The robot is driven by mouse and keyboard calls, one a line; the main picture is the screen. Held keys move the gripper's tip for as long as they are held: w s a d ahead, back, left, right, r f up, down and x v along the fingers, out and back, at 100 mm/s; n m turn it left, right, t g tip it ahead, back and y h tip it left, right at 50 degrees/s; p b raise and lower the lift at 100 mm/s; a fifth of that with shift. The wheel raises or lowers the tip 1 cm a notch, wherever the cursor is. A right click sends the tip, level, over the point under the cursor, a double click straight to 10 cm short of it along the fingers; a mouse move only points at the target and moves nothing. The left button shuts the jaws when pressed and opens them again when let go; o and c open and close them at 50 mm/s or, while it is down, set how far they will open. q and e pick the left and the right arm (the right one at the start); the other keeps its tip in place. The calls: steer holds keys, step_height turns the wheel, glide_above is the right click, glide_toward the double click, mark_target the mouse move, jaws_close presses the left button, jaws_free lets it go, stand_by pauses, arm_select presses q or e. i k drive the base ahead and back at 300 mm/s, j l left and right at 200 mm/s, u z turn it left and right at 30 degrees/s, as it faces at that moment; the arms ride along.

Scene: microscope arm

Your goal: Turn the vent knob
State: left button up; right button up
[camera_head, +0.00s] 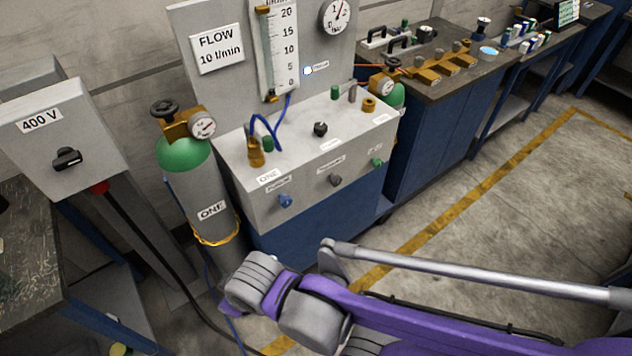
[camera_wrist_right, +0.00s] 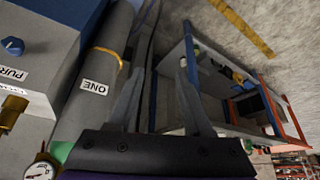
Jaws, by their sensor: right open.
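A light grey gas panel box (camera_head: 300,185) stands on a blue cabinet in the head view. The labels are too small to tell which is the vent knob. In the right wrist view the blue knob (camera_wrist_right: 12,46) is at the upper left. My right gripper (camera_wrist_right: 158,88) is open and empty, apart from the knobs. In the head view my right arm is low in front of the cabinet, fingers hidden. My left gripper is out of view.
A grey cylinder (camera_head: 208,200) marked ONE stands left of the box, with a regulator (camera_head: 190,125) on top. A 400 V switch box (camera_head: 60,125) is at left. A workbench (camera_head: 445,85) stands at right. The floor (camera_head: 520,190) in front is clear.

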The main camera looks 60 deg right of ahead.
mark_target(377, 163)
steer(key=z, duration=2.1)
